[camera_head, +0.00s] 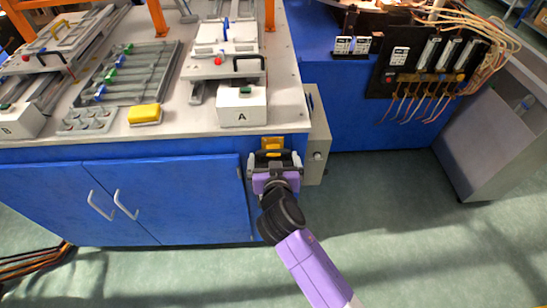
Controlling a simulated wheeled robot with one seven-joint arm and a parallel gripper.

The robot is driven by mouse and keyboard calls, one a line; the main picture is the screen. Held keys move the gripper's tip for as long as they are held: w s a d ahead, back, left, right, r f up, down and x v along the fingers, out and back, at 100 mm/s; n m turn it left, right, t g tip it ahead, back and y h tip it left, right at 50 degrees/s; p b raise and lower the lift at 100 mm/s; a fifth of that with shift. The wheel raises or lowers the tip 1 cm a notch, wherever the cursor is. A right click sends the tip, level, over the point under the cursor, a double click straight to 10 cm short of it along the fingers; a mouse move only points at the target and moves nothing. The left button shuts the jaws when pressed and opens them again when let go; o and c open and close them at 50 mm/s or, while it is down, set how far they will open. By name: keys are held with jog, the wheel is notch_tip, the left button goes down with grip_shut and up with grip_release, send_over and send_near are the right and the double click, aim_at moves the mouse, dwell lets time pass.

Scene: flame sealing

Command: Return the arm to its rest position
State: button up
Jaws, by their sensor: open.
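My arm (312,268) reaches up from the bottom of the head view, purple with a black joint. My gripper (273,160) is at its far end, in front of the blue bench's right front corner. Its two pale fingers stand apart, one on each side of a yellow and black piece (271,147) at the bench edge. I cannot tell whether the fingers touch that piece. The jaws look open, with nothing clearly held.
The bench (216,148) carries a white block marked A (243,107), a yellow block (145,114), a grey rack (128,72) and fixtures. A grey box (317,140) is on the bench's right side. A grey cabinet (490,150) stands at right. Green floor (410,240) is clear at lower right.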

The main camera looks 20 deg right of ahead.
jog(key=v, duration=0.7)
jog(key=shift+b, duration=0.45)
jog(key=s+a+r+n+t+y, duration=0.4)
jog(key=s+a+r+y, duration=0.1)
jog(key=s, duration=0.1)
jog(key=s+d, duration=0.3)
jog(key=s, duration=0.7)
jog(key=s+d+g, duration=0.1)
jog(key=s+d, duration=0.1)
jog(key=s, duration=0.8)
jog(key=s+d+r+g, duration=0.1)
jog(key=s+d, duration=0.2)
jog(key=s, duration=0.7)
jog(key=shift+s+d+h, duration=0.2)
jog(key=shift+d+h, duration=0.1)
jog(key=shift+h, duration=0.1)
jog(key=shift+r, duration=0.1)
